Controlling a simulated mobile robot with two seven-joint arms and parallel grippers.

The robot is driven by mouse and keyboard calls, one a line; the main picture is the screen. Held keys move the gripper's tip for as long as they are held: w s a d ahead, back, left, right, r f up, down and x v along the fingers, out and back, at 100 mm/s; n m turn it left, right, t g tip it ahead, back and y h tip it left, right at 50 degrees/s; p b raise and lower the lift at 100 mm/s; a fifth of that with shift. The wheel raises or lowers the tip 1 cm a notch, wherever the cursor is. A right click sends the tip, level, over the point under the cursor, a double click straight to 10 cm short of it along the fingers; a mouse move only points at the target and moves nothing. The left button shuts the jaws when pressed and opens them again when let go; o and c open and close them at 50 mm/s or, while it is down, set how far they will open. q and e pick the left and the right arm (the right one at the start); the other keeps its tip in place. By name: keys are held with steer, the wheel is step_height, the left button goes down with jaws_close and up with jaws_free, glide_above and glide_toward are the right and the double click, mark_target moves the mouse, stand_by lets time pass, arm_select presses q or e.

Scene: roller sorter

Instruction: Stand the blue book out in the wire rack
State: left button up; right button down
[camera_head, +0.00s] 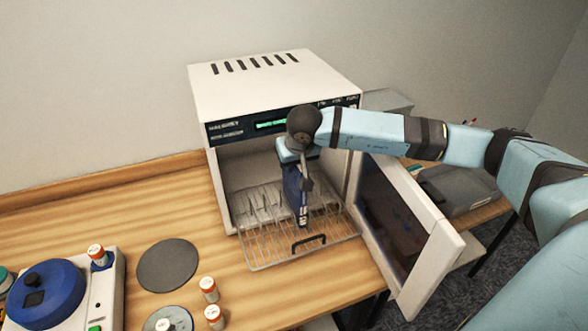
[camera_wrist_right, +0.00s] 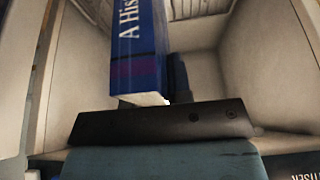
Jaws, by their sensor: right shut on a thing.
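The blue book (camera_head: 293,192) is upright in the mouth of the white oven-like cabinet, above or on the wire rack (camera_head: 268,249). My right gripper (camera_head: 305,170) is shut on it from above. In the right wrist view the book (camera_wrist_right: 137,45), with white lettering on its blue spine, stands against the dark gripper finger (camera_wrist_right: 165,108). Whether its lower end touches the rack is unclear. The rack sticks out of the cabinet front and has a dark handle. My left gripper is not in view.
The cabinet (camera_head: 250,90) has its door (camera_head: 440,250) swung open to the right, beside my right arm. At the left are a blue-topped device (camera_head: 45,290), a dark disc (camera_head: 167,265) and several orange-capped vials (camera_head: 208,289). Bare wood lies in front of the rack.

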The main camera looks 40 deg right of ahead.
mark_target(294, 185)
step_height(294, 185, down, 3)
steer(key=shift+p, duration=0.35)
steer(key=shift+f, duration=0.1)
steer(key=c, duration=1.5)
jaws_free()
steer(key=shift+f+b, duration=0.1)
steer(key=shift+b, duration=0.2)
steer(key=o, duration=0.4)
steer(key=shift+o, duration=0.2)
